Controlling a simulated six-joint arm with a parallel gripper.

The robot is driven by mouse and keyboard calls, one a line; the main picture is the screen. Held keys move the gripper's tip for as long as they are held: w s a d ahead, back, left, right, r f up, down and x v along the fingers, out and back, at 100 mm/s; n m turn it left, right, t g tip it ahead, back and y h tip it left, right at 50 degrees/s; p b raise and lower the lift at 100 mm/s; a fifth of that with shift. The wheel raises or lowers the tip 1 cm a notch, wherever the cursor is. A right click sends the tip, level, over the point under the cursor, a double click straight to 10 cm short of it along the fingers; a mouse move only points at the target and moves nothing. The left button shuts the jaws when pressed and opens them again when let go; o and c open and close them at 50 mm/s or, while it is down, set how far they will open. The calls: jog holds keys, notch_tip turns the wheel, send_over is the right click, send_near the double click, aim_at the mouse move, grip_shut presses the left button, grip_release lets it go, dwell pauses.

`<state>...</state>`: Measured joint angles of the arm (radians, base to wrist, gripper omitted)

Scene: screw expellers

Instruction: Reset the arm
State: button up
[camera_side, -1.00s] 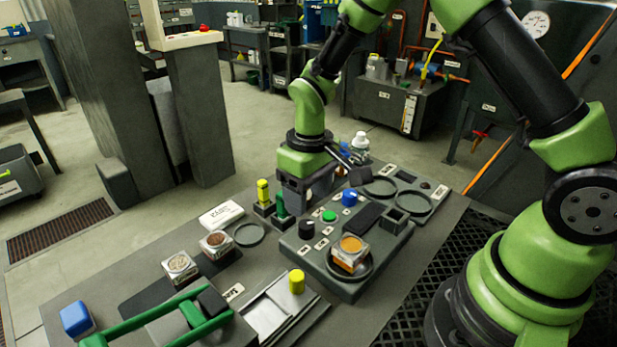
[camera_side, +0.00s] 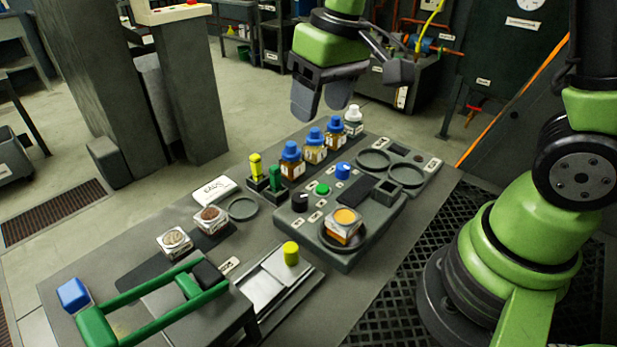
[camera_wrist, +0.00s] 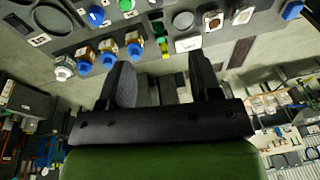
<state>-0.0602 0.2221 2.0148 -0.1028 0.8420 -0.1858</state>
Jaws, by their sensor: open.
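My gripper (camera_side: 322,103) is open and empty, raised above the far end of the work table in the side view. In the wrist view my gripper (camera_wrist: 158,80) shows two dark fingers spread apart with nothing between them. Below it in the side view stand several bottles in a row: a blue-capped amber bottle (camera_side: 291,161) at the front, others like it behind, and a white-capped bottle (camera_side: 353,121) at the far end. The gripper is apart from all of them.
A grey control block (camera_side: 395,214) with knobs holds a cup of orange material (camera_side: 344,226). Yellow (camera_side: 256,168) and green (camera_side: 275,177) upright pieces stand beside the bottles. A green-handled frame (camera_side: 150,305) lies at the front. Two sample jars (camera_side: 175,242) and (camera_side: 210,219) sit on dark mats.

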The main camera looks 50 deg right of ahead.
jog(key=s+r+m+t, duration=0.1)
jog(key=s+r+t, duration=0.1)
jog(key=s+r, duration=0.2)
jog(key=s+r+m+t+y, duration=0.1)
jog(key=s+r+m+t, duration=0.1)
jog(key=s, duration=0.8)
notch_tip(320, 180, up, 2)
jog(key=shift+d+r+t, duration=0.15)
jog(key=shift+r+t, duration=0.05)
jog(key=shift+t, duration=0.3)
